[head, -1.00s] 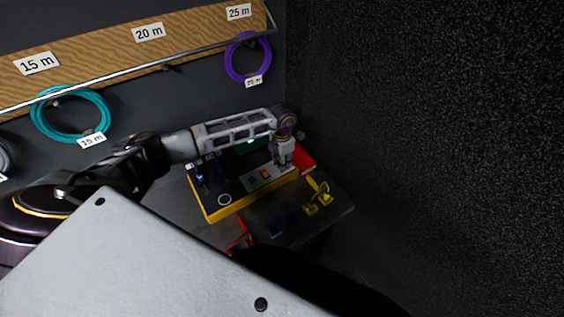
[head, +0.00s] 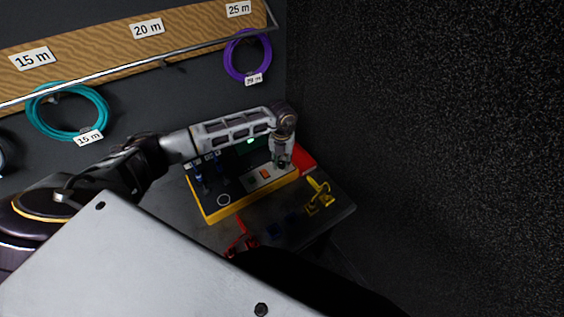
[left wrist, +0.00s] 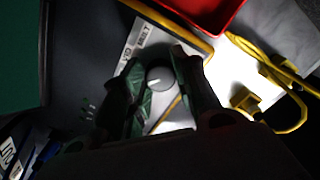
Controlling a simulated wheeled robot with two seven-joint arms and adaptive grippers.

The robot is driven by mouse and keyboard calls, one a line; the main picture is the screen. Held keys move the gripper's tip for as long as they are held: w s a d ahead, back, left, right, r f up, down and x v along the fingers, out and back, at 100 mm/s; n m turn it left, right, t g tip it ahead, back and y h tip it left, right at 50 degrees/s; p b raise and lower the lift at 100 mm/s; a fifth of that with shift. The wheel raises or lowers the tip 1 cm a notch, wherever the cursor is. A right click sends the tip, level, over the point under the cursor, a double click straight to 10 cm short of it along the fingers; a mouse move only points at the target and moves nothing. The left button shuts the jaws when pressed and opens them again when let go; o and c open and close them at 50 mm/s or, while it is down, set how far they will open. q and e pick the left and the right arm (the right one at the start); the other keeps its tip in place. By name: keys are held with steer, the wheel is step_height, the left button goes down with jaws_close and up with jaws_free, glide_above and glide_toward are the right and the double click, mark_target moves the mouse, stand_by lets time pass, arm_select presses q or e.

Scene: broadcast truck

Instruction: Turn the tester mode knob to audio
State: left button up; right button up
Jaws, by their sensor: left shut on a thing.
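The tester (head: 222,213) is a dark box with a yellow rim on the table below the cable wall. My left gripper (head: 281,163) points down at its right rear part. In the left wrist view my gripper's two fingers (left wrist: 159,75) are closed around the round dark mode knob (left wrist: 159,79), one on each side. A pale mark shows on the knob's top. In the head view the gripper hides the knob. My right gripper is not in view.
A red tray (head: 304,157) stands just behind and right of the tester. A yellow cable (head: 318,194) lies at its right, a red cable (head: 240,238) in front. Teal (head: 67,110) and purple (head: 247,56) coils hang on the wall. A dark wall rises at right.

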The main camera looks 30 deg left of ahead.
mark_target(282, 163)
arm_select(q)
steer(key=shift+r+n, duration=0.1)
steer(key=shift+n, duration=1)
steer(key=shift+w, duration=0.1)
steer(key=o, duration=1)
steer(key=shift+r, duration=5.95)
